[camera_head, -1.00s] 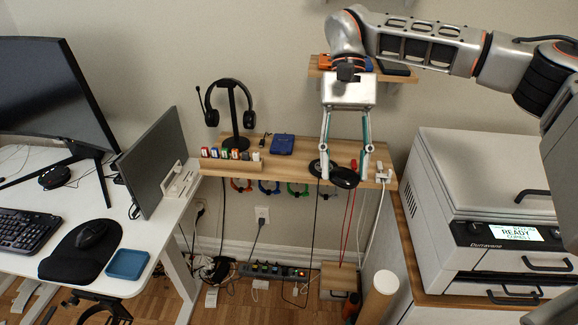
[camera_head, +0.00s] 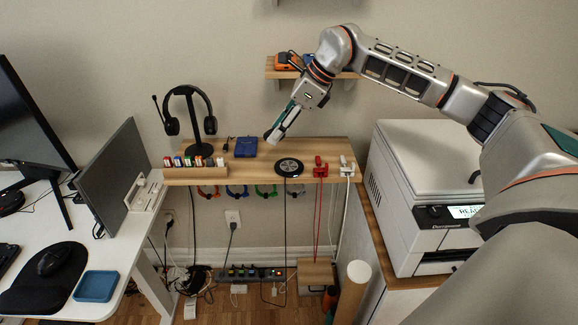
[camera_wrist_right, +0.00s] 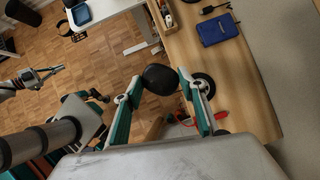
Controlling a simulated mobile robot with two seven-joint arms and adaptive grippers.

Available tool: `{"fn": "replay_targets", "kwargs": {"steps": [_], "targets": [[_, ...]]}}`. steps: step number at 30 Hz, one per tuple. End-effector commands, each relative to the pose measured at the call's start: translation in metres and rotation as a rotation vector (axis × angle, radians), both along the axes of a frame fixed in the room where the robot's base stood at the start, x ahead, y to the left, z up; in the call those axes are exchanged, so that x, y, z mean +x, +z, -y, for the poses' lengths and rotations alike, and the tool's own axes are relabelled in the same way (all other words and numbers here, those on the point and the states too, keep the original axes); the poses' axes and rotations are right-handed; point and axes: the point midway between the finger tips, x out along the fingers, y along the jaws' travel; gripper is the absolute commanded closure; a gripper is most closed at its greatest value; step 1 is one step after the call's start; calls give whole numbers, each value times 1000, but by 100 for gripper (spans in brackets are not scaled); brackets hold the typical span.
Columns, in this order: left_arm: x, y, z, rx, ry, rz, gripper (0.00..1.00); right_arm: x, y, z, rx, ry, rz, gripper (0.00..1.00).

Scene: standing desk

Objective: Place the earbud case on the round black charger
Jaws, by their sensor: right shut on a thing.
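The earbud case is a dark rounded thing (camera_wrist_right: 160,79) held between the fingertips of my right gripper (camera_wrist_right: 162,88) in the right wrist view. In the head view my right gripper (camera_head: 272,136) is tilted over the wooden shelf, with a bit of the dark case at its tips. The round black charger (camera_head: 289,167) lies flat on the shelf, apart from the case and to the right of and nearer than the gripper. It also shows in the wrist view (camera_wrist_right: 204,84), partly behind a finger. A small grey part of what looks like my left gripper (camera_wrist_right: 40,78) shows there, its jaws unclear.
A blue box (camera_head: 246,147), a black headset on a stand (camera_head: 192,125) and a row of small coloured items (camera_head: 193,161) are on the shelf (camera_head: 240,177). A red piece (camera_head: 320,168) and a white one (camera_head: 346,168) sit right of the charger. A printer (camera_head: 420,180) stands at the right.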

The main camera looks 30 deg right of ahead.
Motion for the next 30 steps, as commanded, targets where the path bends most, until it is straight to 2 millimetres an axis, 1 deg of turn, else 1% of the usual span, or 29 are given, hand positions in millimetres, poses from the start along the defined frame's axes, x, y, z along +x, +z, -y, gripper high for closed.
{"fn": "replay_targets", "kwargs": {"steps": [3, 9, 13, 15, 17, 20, 30], "targets": [[0, 1, 0, 0, 0, 0, 100, 16, 8, 17, -2, -216, 4, 81], [0, 3, 0, 0, 0, -1, 100, 40, 23, 47, 0, -564, 3, 81], [-1, 3, 0, 1, 0, -2, 100, 50, 31, 64, 1, -730, 2, 81], [-1, 2, -1, 1, 0, -3, 100, 53, 34, 70, 0, -787, 1, 81], [-1, 2, -1, 1, 0, -3, 100, 54, 33, 73, 0, -818, -2, 81], [-2, 1, -1, 2, 1, -5, 100, 55, 21, 76, -1, -838, -5, 81], [-2, 2, -1, 3, 0, -5, 100, 53, -61, 76, -2, -834, -9, 81]]}}
